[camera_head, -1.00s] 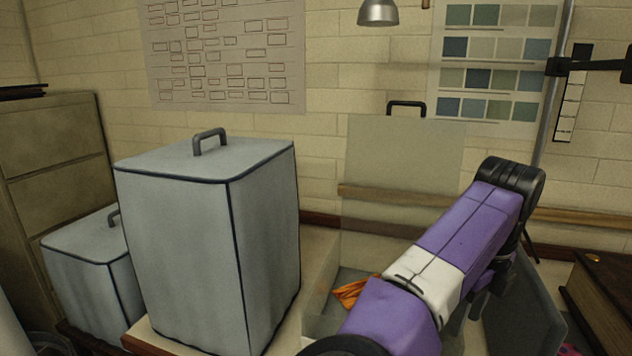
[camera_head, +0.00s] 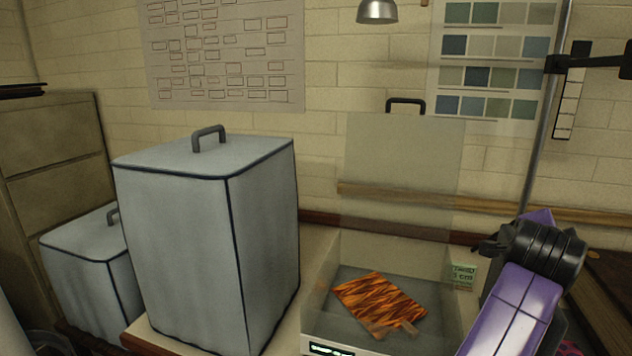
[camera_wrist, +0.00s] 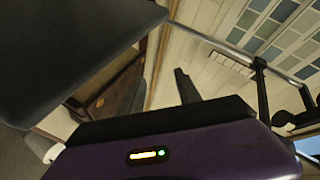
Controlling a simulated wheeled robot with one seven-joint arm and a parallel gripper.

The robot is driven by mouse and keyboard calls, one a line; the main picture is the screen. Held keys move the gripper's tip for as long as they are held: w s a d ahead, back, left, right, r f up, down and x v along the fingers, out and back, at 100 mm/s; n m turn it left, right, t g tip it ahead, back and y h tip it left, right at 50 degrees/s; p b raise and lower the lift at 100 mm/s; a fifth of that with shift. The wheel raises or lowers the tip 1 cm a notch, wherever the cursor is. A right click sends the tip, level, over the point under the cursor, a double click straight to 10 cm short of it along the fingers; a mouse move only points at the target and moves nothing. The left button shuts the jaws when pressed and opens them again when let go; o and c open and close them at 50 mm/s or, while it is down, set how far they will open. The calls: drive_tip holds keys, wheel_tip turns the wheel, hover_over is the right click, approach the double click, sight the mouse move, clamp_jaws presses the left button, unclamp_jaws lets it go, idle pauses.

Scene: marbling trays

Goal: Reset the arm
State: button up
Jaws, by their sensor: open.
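My arm (camera_head: 515,305) shows at the lower right of the head view, with its purple link and black joint low beside the clear box. My gripper (camera_wrist: 182,88) shows in part in the wrist view, above a purple housing with a lit indicator. A dark prong stands up there, and nothing is seen held. The gripper itself cannot be made out in the head view.
A clear-walled box (camera_head: 318,312) with its clear lid (camera_head: 405,180) upright holds an orange and black sheet (camera_head: 380,300). Two grey covered boxes (camera_head: 205,250) (camera_head: 90,280) stand left. A metal stand (camera_head: 548,130) rises at right.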

drive_tip(key=n+t, duration=0.1)
drive_tip(key=s+r+n+t+h, duration=0.1)
drive_tip(key=n, duration=0.1)
drive_tip(key=s+n+t+h, duration=0.1)
drive_tip(key=n, duration=0.1)
drive_tip(key=shift+s+a+r+t+b, duration=0.15)
drive_tip(key=shift+s+a+t+b, duration=0.1)
drive_tip(key=shift+t+b, duration=0.15)
drive_tip(key=s+a+f+n+t+y+b, duration=0.3)
drive_tip(key=s+a+f+n+t+y, duration=0.65)
drive_tip(key=s+a+n, duration=0.6)
drive_tip(key=s+a+f+g+b, duration=0.1)
drive_tip(key=s+a+f+g, duration=0.1)
drive_tip(key=s+f, duration=0.5)
drive_tip(key=s+a+f+g+y+b, duration=0.1)
drive_tip(key=s+a+f+g, duration=0.2)
drive_tip(key=s+f, duration=0.4)
drive_tip(key=s+a+f+g+y+b, duration=0.1)
drive_tip(key=s+a+f+g, duration=0.2)
drive_tip(key=s+f, duration=0.4)
drive_tip(key=s, duration=0.9)
drive_tip(key=shift+s+f, duration=0.2)
drive_tip(key=shift+s, duration=0.2)
drive_tip(key=shift+m+g+y, duration=0.25)
drive_tip(key=shift+c, duration=0.4)
